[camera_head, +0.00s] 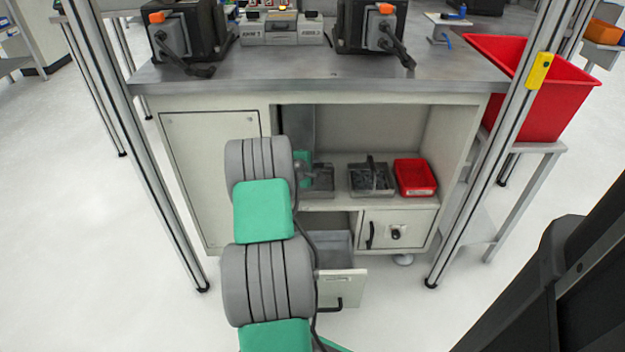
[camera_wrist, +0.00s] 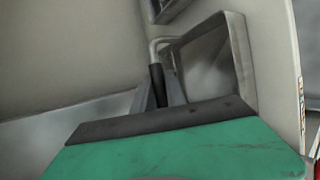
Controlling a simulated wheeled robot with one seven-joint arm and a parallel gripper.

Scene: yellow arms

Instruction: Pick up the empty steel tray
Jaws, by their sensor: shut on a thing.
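The steel tray (camera_head: 322,187) is in the open shelf bay of the cabinet, just right of my arm, and is partly hidden by it. In the wrist view the tray (camera_wrist: 243,60) fills the right of centre, with grey walls and a bare floor where I can see it. A bent rod handle rises at its near side. My gripper (camera_wrist: 160,88) is shut on this handle. In the head view my gripper (camera_head: 308,172) is small and mostly hidden by my own green and grey arm. I cannot tell whether the tray touches the shelf.
A second steel tray (camera_head: 371,190) holding dark parts stands to the right, with a red bin (camera_head: 415,177) beside it. The cabinet's bench top (camera_head: 330,75) is above. An open drawer (camera_head: 342,287) juts out below. Posts stand on both sides.

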